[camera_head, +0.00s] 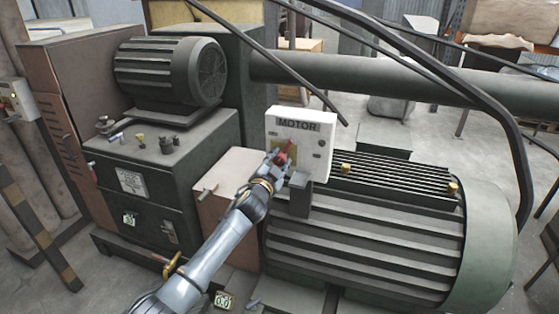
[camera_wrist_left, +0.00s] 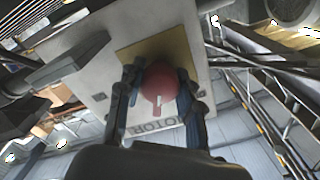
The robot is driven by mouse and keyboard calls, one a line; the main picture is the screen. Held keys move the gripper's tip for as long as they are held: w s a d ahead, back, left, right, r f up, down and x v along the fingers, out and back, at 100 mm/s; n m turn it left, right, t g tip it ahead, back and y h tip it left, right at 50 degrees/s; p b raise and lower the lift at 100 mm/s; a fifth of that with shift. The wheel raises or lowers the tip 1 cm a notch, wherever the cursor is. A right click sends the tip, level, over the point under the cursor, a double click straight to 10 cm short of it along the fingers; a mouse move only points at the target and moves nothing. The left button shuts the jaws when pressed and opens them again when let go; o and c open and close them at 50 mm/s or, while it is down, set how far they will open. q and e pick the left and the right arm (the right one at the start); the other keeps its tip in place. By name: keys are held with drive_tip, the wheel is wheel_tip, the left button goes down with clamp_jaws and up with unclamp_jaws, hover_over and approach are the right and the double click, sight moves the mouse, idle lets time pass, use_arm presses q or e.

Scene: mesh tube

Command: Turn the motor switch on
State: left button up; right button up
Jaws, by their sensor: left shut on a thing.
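The motor switch box (camera_head: 316,139) is a white panel labelled "MOTOR", standing above the large ribbed motor. Its red knob (camera_head: 287,147) sits on a yellow plate (camera_head: 277,157) on the panel's front. My left gripper (camera_head: 281,160) is at the panel and shut on the red knob. In the left wrist view, the red knob (camera_wrist_left: 160,84) is between the two fingers of my left gripper (camera_wrist_left: 158,92), in front of the yellow plate (camera_wrist_left: 160,50). The fingers hide part of the knob and plate. My right gripper is in neither view.
The large ribbed motor (camera_head: 365,235) fills the space below and right of the panel. A dark machine cabinet (camera_head: 175,185) with a smaller motor (camera_head: 165,70) on top stands to the left. A thick pipe (camera_head: 370,75) and slanting dark rails (camera_head: 460,90) run behind and above.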

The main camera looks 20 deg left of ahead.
use_arm(q)
drive_tip(key=m, duration=0.6)
drive_tip(key=shift+m, duration=0.3)
drive_tip(key=m+p, duration=0.1)
drive_tip(key=m, duration=0.5)
drive_tip(key=shift+m, duration=0.3)
drive_tip(key=o, duration=1.2)
drive_tip(key=s, duration=1.2)
drive_tip(key=shift+a, duration=0.25)
